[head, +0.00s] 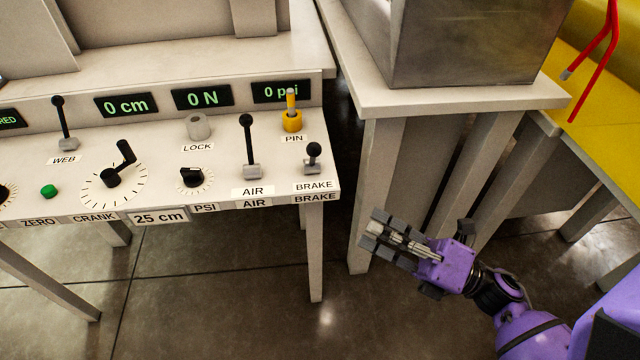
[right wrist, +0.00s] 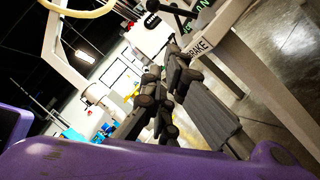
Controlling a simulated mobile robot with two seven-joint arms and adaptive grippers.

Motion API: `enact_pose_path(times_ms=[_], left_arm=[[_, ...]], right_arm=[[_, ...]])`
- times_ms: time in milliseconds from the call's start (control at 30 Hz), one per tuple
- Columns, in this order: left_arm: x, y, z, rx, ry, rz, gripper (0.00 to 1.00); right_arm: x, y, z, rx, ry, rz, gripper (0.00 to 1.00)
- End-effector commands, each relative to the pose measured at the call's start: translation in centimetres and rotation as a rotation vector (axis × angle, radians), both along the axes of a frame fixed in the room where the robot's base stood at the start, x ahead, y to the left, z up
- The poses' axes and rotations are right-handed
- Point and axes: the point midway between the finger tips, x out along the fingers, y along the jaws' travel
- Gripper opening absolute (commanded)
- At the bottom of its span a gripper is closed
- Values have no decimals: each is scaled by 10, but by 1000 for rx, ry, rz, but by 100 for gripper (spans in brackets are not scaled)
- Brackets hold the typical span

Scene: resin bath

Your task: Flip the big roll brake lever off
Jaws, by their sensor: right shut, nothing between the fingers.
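The brake lever (head: 312,153) is a short black-knobbed lever on a grey base at the right end of the control panel, above two BRAKE labels (head: 315,186). Its stick looks short from above, so its exact tilt is hard to tell. My right gripper (head: 372,233) is shut and empty, in front of and to the right of the panel's right corner, apart from the lever. In the right wrist view its dark fingers (right wrist: 178,60) point toward the panel edge with the BRAKE label (right wrist: 198,48). My left gripper is not in view.
The taller AIR lever (head: 247,145) stands left of the brake lever, and a yellow PIN (head: 292,112) stands behind it. A white table (head: 440,100) bearing a metal tank (head: 470,40) is to the right. The floor before the panel is open.

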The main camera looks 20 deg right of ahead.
Motion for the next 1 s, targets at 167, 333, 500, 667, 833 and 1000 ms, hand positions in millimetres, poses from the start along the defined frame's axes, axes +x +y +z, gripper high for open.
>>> enact_pose_path(times_ms=[167,333,500,667,833,1000], left_arm=[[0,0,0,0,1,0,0],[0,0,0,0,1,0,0],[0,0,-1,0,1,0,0],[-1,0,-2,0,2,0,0],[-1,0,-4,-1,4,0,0],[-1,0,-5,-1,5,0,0]], right_arm=[[0,0,0,-2,-2,-3,0],[1,1,0,0,-2,-3,0],[12,11,5,0,-4,-3,0],[33,32,14,1,-5,-2,0],[59,56,24,2,-4,-2,0],[83,66,35,-1,-3,-4,0]])
